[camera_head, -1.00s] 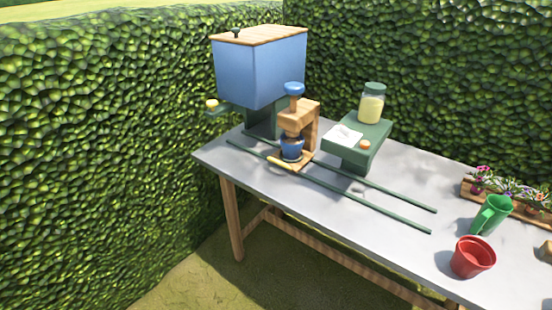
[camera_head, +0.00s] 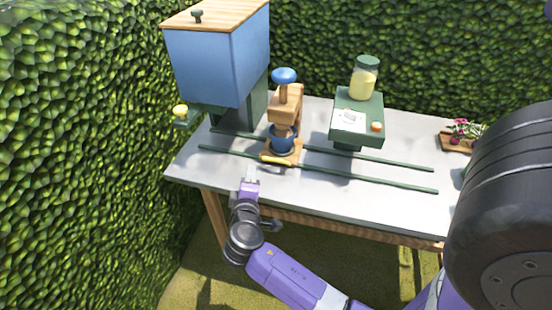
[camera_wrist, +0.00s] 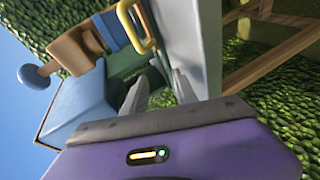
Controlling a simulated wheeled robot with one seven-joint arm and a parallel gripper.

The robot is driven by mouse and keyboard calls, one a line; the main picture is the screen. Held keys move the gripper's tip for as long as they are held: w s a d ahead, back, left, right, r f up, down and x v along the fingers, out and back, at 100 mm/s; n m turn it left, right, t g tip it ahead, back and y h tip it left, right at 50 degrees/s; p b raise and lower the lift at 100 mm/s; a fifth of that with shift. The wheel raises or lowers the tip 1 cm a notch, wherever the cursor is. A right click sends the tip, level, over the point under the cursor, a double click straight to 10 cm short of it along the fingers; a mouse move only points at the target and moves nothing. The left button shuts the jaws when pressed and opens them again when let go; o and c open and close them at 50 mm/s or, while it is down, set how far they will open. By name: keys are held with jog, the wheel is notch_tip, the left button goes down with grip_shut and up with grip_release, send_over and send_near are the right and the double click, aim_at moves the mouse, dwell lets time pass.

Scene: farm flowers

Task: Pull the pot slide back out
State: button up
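The pot slide (camera_head: 290,158) is a small wooden tray on two green rails, with a yellow handle (camera_head: 275,160) on its front edge. A blue pot (camera_head: 282,139) stands on it under a wooden press (camera_head: 292,105) with a blue knob (camera_head: 284,75). My gripper (camera_head: 250,174) is in front of the handle, to its left and apart from it, near the table's front edge. The wrist view shows the gripper's two fingers (camera_wrist: 160,78) spread with nothing between them. There, the yellow handle (camera_wrist: 147,44) is beyond the fingertips, and the press and pot appear turned sideways.
A blue hopper (camera_head: 217,65) on a green stand is at the table's left end. A green stand (camera_head: 357,120) with a jar (camera_head: 363,78) is right of the press. The rails (camera_head: 380,183) run clear to the right. A flower tray (camera_head: 455,145) lies further right.

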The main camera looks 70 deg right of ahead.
aim_at(276, 162)
jog(key=s+g, duration=0.1)
jog(key=s+d+g+h, duration=0.1)
jog(key=s, duration=0.1)
jog(key=s+d+m+g, duration=0.1)
jog(key=g, duration=0.1)
jog(key=shift+s+d+r+h, duration=0.25)
jog(key=shift+s+r+h, duration=0.15)
jog(key=shift+s+d, duration=0.2)
jog(key=p+x, duration=0.1)
jog(key=x, duration=0.6)
jog(key=shift+s+d, duration=0.1)
jog(key=shift+d, duration=0.1)
jog(key=shift+c, duration=0.4)
grip_shut()
jog(key=shift+f, duration=0.1)
